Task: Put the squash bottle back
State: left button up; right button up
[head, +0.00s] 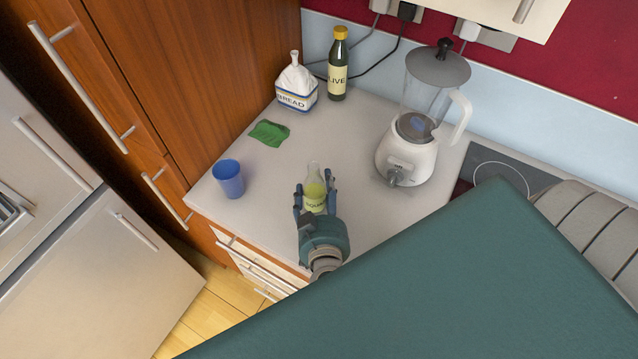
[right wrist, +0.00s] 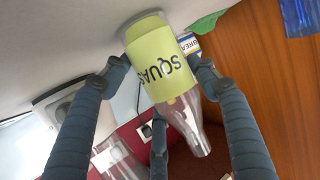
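The squash bottle (head: 314,194) is clear, with a yellow-green label. It is over the front part of the counter in the head view. My right gripper (head: 314,196) is around it, with fingers on both sides. In the right wrist view the bottle (right wrist: 167,65) shows upside down, its base towards the counter. The fingers of my right gripper (right wrist: 160,68) reach its label on both sides and look shut on it. I cannot tell whether its base touches the counter. My left gripper is not in view.
A blue cup (head: 228,180) and green cloth (head: 268,133) lie to the left. A bread bag (head: 296,84) and olive oil bottle (head: 338,68) stand at the back. A blender (head: 408,150) stands right, beside the hob (head: 490,170). The counter's middle (head: 335,135) is clear.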

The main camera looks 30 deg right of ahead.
jog(key=o, duration=0.4)
jog(key=shift+c, duration=0.2)
jog(key=shift+s, duration=0.15)
jog(key=v, duration=1.1)
jog(key=shift+s+a+r, duration=0.25)
jog(key=shift+c, duration=0.2)
grip_shut()
jog(key=shift+f, duration=0.1)
dwell(0.6)
